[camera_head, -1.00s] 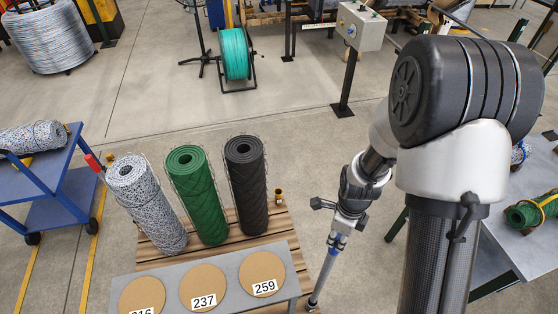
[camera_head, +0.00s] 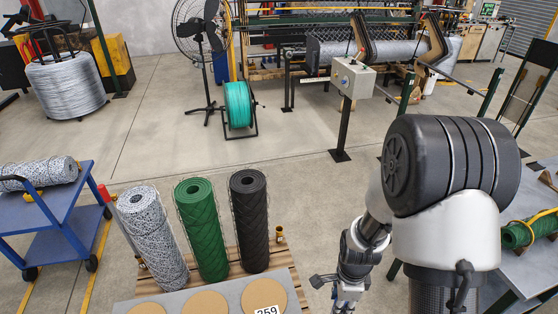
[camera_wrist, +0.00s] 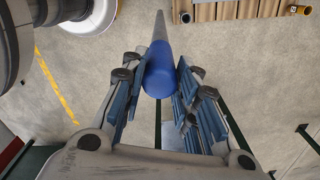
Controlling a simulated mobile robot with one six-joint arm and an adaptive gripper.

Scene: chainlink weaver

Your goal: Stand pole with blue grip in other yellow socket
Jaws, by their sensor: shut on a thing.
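My gripper (camera_wrist: 160,80) is shut on the blue grip (camera_wrist: 160,72) of a grey pole (camera_wrist: 158,32). The pole runs away from the fingers toward the top of the wrist view. In the head view my gripper (camera_head: 346,292) is at the bottom edge; the pole is out of frame there. A yellow socket (camera_head: 279,232) stands empty at the right corner of the wooden pallet, left of my gripper. Another yellow socket (camera_head: 141,263) is at the pallet's left side, partly hidden, with a red-grip pole (camera_head: 105,194) leaning up from it.
White (camera_head: 151,235), green (camera_head: 201,230) and black (camera_head: 248,220) mesh rolls stand on the pallet (camera_head: 287,262). A grey board (camera_head: 183,299) with round discs lies in front. A blue cart (camera_head: 60,217) is left. A grey table with a green roll (camera_head: 527,232) is right.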

